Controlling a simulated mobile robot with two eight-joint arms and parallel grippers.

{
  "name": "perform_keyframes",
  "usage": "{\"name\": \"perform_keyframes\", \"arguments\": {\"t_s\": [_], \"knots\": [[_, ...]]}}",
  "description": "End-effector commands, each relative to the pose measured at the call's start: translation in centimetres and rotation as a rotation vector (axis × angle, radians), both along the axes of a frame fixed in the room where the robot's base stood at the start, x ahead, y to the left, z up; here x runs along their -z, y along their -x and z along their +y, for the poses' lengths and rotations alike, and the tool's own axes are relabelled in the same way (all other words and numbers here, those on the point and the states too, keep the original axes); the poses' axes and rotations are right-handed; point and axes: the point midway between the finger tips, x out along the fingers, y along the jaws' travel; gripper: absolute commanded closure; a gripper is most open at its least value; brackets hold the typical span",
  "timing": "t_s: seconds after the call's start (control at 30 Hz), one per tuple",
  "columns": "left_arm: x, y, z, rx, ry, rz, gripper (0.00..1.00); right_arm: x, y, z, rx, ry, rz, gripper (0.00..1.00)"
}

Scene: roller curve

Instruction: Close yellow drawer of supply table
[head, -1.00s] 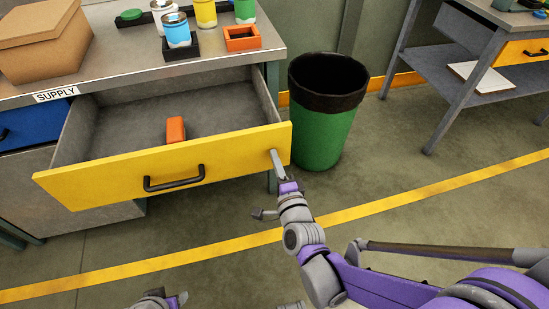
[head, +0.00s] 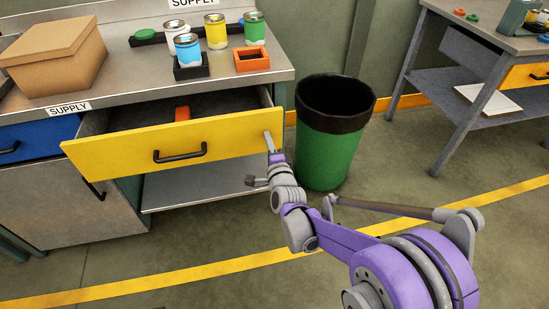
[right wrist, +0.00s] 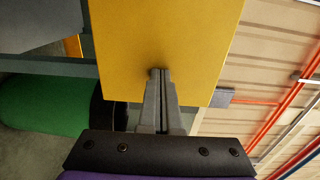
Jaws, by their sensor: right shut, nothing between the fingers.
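The yellow drawer (head: 125,145) of the supply table (head: 130,84) stands partly open, with a black handle (head: 180,154) on its front. An orange object (head: 182,113) lies inside it. My right gripper (head: 268,140) is shut and empty, with its fingertips at the right end of the drawer front. In the right wrist view the shut fingers (right wrist: 156,78) meet the yellow front (right wrist: 170,45), away from the handle. Whether they press on it I cannot tell exactly. My left gripper is not in view.
A green bin (head: 325,150) with a black rim stands right of the drawer, close to my right arm. A cardboard box (head: 55,62), several paint cans and an orange tray (head: 251,60) are on the tabletop. A blue drawer (head: 35,140) is at left. Open floor lies in front.

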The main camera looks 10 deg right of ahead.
Motion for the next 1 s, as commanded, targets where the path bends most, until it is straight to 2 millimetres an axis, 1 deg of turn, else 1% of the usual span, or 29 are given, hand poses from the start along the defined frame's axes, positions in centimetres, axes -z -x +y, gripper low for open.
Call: {"name": "perform_keyframes", "arguments": {"t_s": [0.03,0.2,0.4,0.5,0.6,0.7,0.83,1.0], "knots": [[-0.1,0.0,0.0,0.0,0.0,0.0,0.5,0.0,-1.5,0.0,0.001,0.002,0.0,1.0],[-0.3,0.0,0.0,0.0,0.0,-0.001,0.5,0.0,-6.2,0.0,0.0,0.001,0.0,1.0],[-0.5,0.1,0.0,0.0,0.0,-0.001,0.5,0.0,-11.1,0.0,0.0,0.0,0.0,1.0],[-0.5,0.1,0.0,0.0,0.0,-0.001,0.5,0.0,-13.1,0.0,-0.001,0.002,0.0,1.0],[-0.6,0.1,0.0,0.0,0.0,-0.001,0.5,0.0,-14.6,0.0,0.0,0.001,0.0,1.0],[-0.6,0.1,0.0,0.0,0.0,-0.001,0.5,0.0,-15.8,0.0,0.0,0.0,0.001,1.0],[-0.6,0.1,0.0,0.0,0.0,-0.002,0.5,0.0,-16.7,0.0,0.0,0.0,0.001,1.0],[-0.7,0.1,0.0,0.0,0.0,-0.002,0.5,-0.1,-17.3,0.0,0.0,0.0,-0.001,1.0]]}}
